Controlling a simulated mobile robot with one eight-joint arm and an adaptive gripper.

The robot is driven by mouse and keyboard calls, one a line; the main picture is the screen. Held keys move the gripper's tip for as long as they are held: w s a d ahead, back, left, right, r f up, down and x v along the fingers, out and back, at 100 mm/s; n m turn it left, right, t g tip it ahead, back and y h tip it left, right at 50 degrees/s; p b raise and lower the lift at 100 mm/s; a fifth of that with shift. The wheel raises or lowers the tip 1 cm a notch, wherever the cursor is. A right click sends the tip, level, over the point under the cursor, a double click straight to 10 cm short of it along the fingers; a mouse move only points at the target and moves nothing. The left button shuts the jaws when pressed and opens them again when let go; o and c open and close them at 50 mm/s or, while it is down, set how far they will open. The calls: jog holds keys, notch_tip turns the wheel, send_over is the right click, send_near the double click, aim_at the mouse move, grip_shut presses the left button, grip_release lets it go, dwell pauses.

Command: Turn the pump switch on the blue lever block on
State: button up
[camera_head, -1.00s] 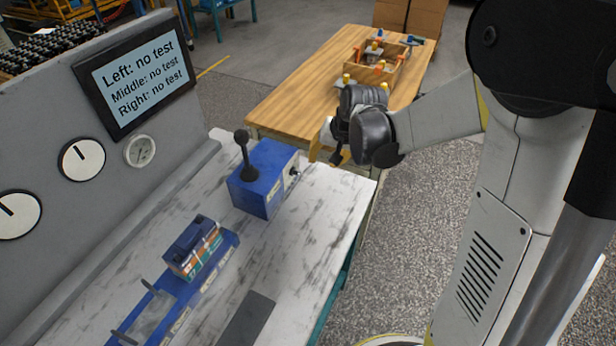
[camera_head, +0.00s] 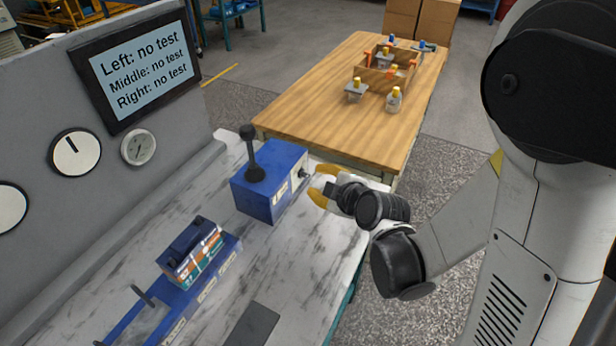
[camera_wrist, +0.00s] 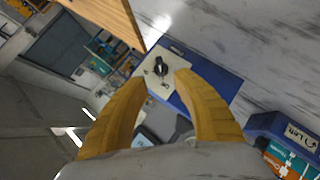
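The blue lever block (camera_head: 262,190) stands on the marble-patterned bench, with a black lever (camera_head: 253,158) upright on top. Its pump switch (camera_head: 303,174) is a small dark knob on the light side panel facing my gripper. In the wrist view the switch (camera_wrist: 161,68) shows as a black knob on a pale plate, framed between the fingers. My gripper (camera_head: 322,184) has yellow fingers and is beside that panel, just right of the switch. In the wrist view the gripper (camera_wrist: 160,85) is open and empty, apart from the switch. The switch's exact setting is too small to read.
A grey panel with gauges and a screen (camera_head: 140,62) stands behind. A wooden table (camera_head: 320,100) with a small crate is at the back.

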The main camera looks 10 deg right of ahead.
aim_at(307, 176)
jog(key=b+x, duration=0.2)
jog(key=x, duration=0.6)
grip_shut()
